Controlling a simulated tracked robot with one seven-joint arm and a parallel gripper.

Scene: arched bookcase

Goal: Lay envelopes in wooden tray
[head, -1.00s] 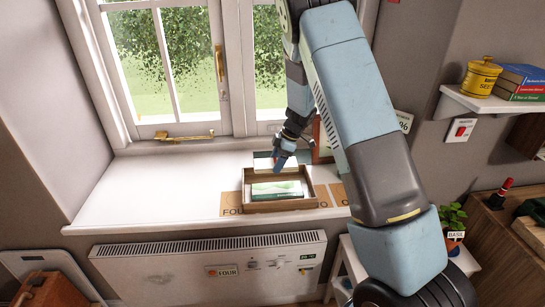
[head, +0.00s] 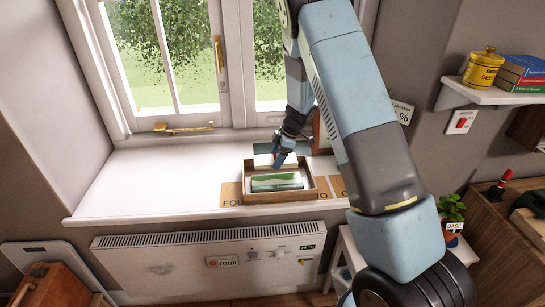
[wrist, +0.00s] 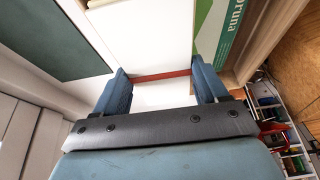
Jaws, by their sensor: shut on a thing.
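The wooden tray (head: 281,197) stands on the white windowsill, its side wall also in the wrist view (wrist: 262,40). A green and white envelope (head: 277,183) lies in it; it also shows in the wrist view (wrist: 213,35), printed with partly cut-off lettering. My gripper (head: 281,160) is at the tray's back edge, pointing down. It is shut on a white envelope (head: 262,160), which fills the space between and ahead of the fingers in the wrist view (wrist: 145,35). A red strip (wrist: 160,75) crosses between the fingertips. I cannot tell whether the held envelope touches the tray.
A dark green flat thing (wrist: 45,38) lies left of the held envelope in the wrist view. A brown lettered strip (head: 231,192) lies under the tray. The windowsill (head: 150,185) is clear on the left. The window (head: 165,60) stands close behind; a radiator (head: 205,262) is below.

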